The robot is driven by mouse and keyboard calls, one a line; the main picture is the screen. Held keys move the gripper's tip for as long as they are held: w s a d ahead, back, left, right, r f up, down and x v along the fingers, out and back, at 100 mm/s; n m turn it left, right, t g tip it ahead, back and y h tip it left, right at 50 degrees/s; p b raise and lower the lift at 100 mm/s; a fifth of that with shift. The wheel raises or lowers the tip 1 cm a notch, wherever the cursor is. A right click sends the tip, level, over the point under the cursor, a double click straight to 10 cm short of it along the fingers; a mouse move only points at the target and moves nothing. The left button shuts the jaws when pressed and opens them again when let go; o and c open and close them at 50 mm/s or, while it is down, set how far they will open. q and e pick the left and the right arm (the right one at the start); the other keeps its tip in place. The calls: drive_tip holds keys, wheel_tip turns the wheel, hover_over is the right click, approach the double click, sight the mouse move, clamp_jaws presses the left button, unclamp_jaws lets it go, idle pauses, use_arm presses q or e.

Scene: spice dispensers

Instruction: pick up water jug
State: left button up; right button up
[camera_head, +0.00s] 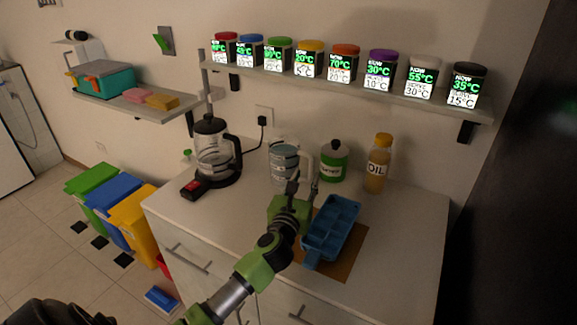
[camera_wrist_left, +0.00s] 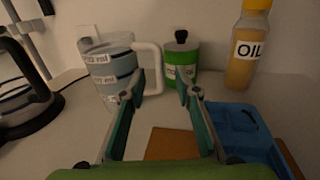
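The water jug (camera_head: 284,168) is a clear jug with measuring labels and a white handle on its right side. It stands upright on the white counter, and it also shows in the left wrist view (camera_wrist_left: 105,78). My left gripper (camera_head: 302,188) is in front of the jug, near its handle. In the left wrist view my left gripper (camera_wrist_left: 161,85) is open and empty, with its fingers spread. The jug's handle (camera_wrist_left: 155,68) appears between the fingertips; I cannot tell whether they touch it. My right gripper is not in view.
A blue tray (camera_head: 346,213) lies on a brown mat (camera_head: 352,262) right of my gripper. A coffee maker (camera_head: 213,150) stands left of the jug. A green-labelled bottle (camera_head: 334,163) and an oil bottle (camera_head: 378,165) stand behind right. A shelf (camera_head: 300,72) of spice dispensers hangs above.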

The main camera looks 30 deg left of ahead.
sight(311, 166)
use_arm(q)
drive_tip(key=x, duration=0.8)
drive_tip(key=shift+w+a+f, duration=0.1)
drive_tip(key=shift+w+f, duration=0.05)
clamp_jaws()
drive_tip(key=shift+r, duration=0.2)
